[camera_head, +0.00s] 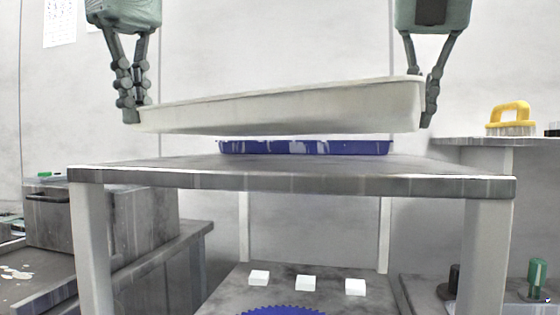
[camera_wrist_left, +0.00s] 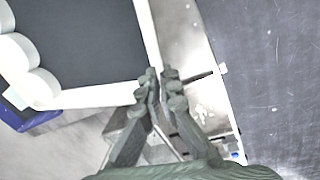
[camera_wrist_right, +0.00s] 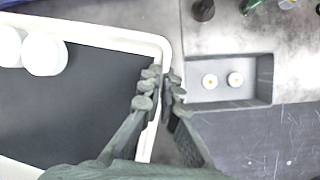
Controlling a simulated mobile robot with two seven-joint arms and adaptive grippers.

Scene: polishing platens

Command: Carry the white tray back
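The white tray (camera_head: 280,112) hangs in the air above a grey-topped stand, tilted with its left end lower in the head view. Its dark floor carries white round pieces, seen in the left wrist view (camera_wrist_left: 36,86) and the right wrist view (camera_wrist_right: 45,54). My left gripper (camera_head: 131,112) is shut on the rim at the tray's left end; in the left wrist view the fingers (camera_wrist_left: 161,84) pinch the rim near a corner. My right gripper (camera_head: 428,112) is shut on the rim at the right end; its fingers (camera_wrist_right: 161,84) straddle the rim in the right wrist view.
A blue tray (camera_head: 300,148) lies on the stand's top (camera_head: 300,182), behind and below the white tray. A yellow-handled brush (camera_head: 510,118) sits on a shelf at the right. Several white blocks (camera_head: 306,283) lie lower down. A grey box (camera_head: 100,210) stands at the left.

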